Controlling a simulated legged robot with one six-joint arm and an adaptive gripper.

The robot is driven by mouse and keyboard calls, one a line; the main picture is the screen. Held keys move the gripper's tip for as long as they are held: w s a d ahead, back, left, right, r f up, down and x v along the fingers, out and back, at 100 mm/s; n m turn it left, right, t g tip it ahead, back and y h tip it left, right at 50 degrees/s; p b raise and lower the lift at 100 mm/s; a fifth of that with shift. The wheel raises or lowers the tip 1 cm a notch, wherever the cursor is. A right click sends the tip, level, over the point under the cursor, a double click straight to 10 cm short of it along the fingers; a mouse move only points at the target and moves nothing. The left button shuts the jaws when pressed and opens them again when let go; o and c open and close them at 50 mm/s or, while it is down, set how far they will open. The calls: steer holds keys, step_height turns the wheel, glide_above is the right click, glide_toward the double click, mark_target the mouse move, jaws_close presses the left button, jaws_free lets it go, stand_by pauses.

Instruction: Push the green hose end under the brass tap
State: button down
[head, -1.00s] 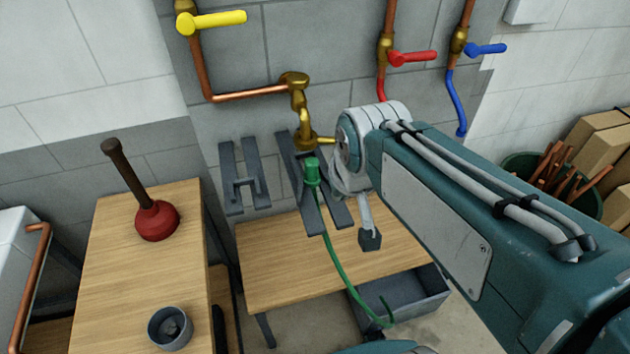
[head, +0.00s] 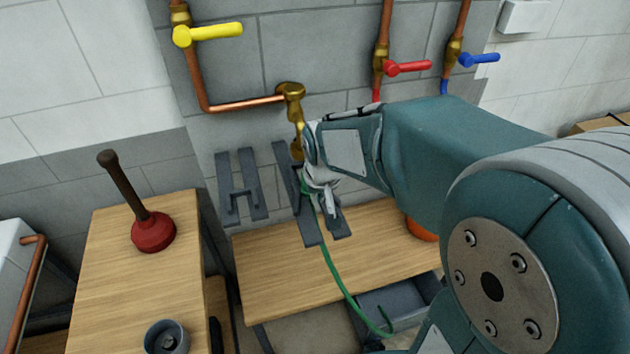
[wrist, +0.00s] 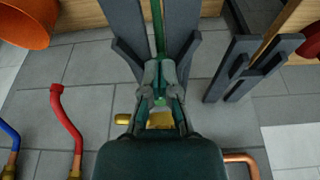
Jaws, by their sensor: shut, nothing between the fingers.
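The green hose (head: 338,272) runs up from a grey bin into the right-hand grey forked bracket (head: 289,190) on the wall. It also shows in the wrist view (wrist: 157,28), running between the bracket's prongs toward my fingers. Its end is mostly hidden by my gripper. In the wrist view the tap (wrist: 159,120) shows just beyond my fingers. My gripper (wrist: 160,68) is shut and empty, in front of the bracket at the hose. I cannot tell whether it touches the hose.
A second grey bracket (head: 241,188) is left of the first. A wooden bench (head: 285,270) lies below, with an orange bucket (head: 421,230). A plunger (head: 153,231) and grey cup (head: 166,338) stand on the left table. Red (head: 408,67) and blue (head: 480,59) valve handles are at right.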

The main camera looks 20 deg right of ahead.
steer(key=w+f, duration=0.4)
steer(key=w, duration=0.1)
steer(key=shift+w+f, duration=0.25)
steer(key=shift+f, duration=0.15)
steer(key=shift+d, duration=0.1)
steer(key=shift+w+d, duration=0.1)
steer(key=shift+w, duration=1.55)
steer(key=shift+s, duration=0.1)
